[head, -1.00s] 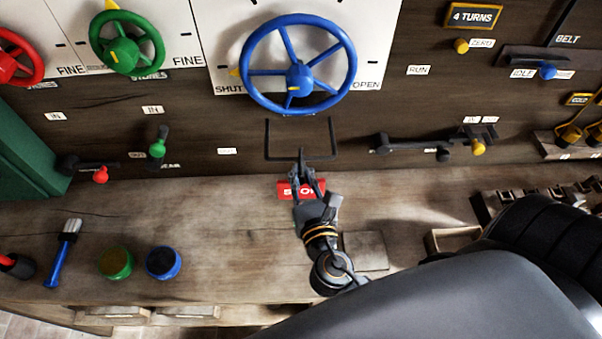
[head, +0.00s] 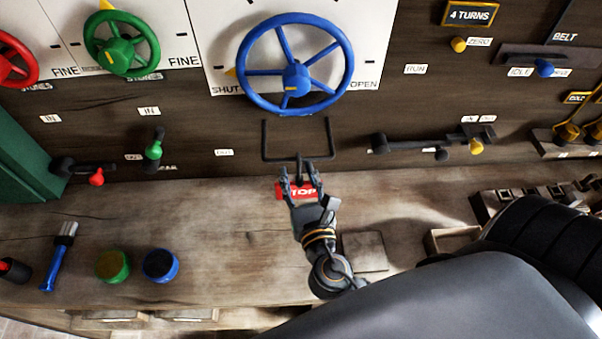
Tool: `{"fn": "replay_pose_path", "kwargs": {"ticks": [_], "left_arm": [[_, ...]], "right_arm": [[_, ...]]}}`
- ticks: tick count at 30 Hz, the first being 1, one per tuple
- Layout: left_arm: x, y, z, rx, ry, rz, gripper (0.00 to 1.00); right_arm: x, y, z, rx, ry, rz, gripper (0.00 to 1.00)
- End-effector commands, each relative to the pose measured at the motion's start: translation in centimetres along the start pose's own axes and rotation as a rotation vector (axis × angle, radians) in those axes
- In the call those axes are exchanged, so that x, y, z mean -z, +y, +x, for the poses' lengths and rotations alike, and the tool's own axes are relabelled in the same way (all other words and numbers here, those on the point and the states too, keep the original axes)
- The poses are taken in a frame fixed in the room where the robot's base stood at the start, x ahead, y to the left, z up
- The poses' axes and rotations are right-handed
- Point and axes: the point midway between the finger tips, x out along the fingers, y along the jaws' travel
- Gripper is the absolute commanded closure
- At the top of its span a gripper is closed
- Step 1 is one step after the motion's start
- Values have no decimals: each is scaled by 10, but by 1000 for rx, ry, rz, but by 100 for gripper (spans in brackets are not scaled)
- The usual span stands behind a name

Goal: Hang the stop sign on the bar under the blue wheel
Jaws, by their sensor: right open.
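The red stop sign (head: 303,193) with white lettering is just below the black bar (head: 300,160) under the blue wheel (head: 296,77). A dark hook at the sign's top reaches up to the bar's lower run and seems to hang on it. My right gripper (head: 299,178) is open, with its fingers apart in front of the sign, covering part of its left side. Whether a finger still touches the sign I cannot tell. My left gripper is not in view.
Levers sit on the wall either side of the bar. A wooden box (head: 452,240) lies right of my arm.

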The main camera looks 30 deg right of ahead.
Motion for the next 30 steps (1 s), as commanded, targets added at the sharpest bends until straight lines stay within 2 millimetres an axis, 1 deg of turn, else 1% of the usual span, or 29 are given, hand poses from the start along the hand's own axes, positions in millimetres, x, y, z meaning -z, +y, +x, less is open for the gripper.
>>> {"fn": "replay_pose_path", "kwargs": {"ticks": [2, 5, 12, 15, 18, 21, 24, 30], "left_arm": [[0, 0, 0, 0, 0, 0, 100], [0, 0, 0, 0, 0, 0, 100], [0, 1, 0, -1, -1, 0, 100], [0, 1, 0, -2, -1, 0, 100], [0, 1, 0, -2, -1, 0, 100], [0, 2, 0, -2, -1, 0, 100], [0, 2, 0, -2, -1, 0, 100], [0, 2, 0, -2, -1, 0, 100]], "right_arm": [[1, 0, -5, -1, 2, -1, 58], [2, 0, -18, -1, 5, -2, 58], [2, 0, -70, -3, 6, -3, 58], [1, 0, -89, -3, 4, -1, 58], [1, 0, -104, -2, 3, -3, 58], [0, 0, -114, -2, 2, 0, 58], [0, 0, -118, 0, 0, 0, 58], [0, 0, -120, 0, -1, 1, 58]]}}
